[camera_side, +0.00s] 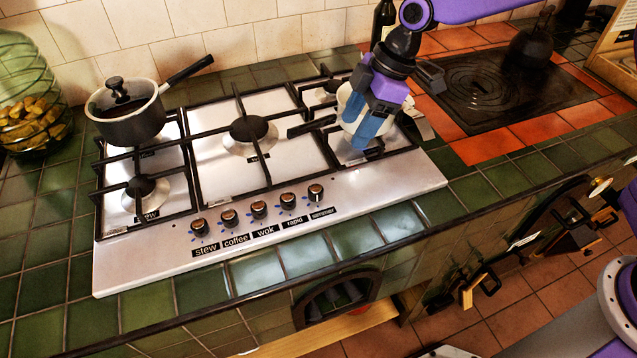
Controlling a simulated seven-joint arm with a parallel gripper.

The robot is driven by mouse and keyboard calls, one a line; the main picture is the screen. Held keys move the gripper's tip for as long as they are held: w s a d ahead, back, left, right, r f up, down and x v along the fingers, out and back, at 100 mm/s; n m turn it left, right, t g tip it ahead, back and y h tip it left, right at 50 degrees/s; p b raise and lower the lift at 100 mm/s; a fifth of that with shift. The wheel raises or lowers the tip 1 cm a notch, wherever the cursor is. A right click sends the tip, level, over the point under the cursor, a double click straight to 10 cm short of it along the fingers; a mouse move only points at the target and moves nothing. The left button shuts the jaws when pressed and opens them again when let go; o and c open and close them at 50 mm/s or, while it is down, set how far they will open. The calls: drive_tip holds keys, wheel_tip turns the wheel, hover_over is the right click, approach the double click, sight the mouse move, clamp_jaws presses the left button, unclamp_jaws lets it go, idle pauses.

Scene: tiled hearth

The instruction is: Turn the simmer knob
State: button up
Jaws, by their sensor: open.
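The simmer knob (315,191) is the rightmost in the row of knobs along the front of the steel hob (345,208). It is dark-sided with a brownish top, and a label reading "simmer" (323,212) sits just below it. My gripper (368,143), with blue fingers, is above the right burners, up and to the right of the knob and apart from it. It is open and points down. A pale rounded vessel (347,101) with a dark handle is partly hidden behind the fingers. I cannot tell whether the fingers touch it.
The other knobs, labelled stew (199,227), coffee (229,218), wok (258,209) and rapid (287,201), run leftward. A lidded saucepan (130,128) stands at the back left. A glass jar (30,95) is at far left, a dark bottle (382,22) behind. The hob's front strip is clear.

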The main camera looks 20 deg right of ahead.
sight(317, 188)
drive_tip(key=x, duration=1.7)
drive_tip(key=shift+w+a+f, duration=0.15)
drive_tip(key=shift+w+f, duration=0.15)
drive_tip(key=shift+w, duration=0.1)
drive_tip(key=c, duration=1)
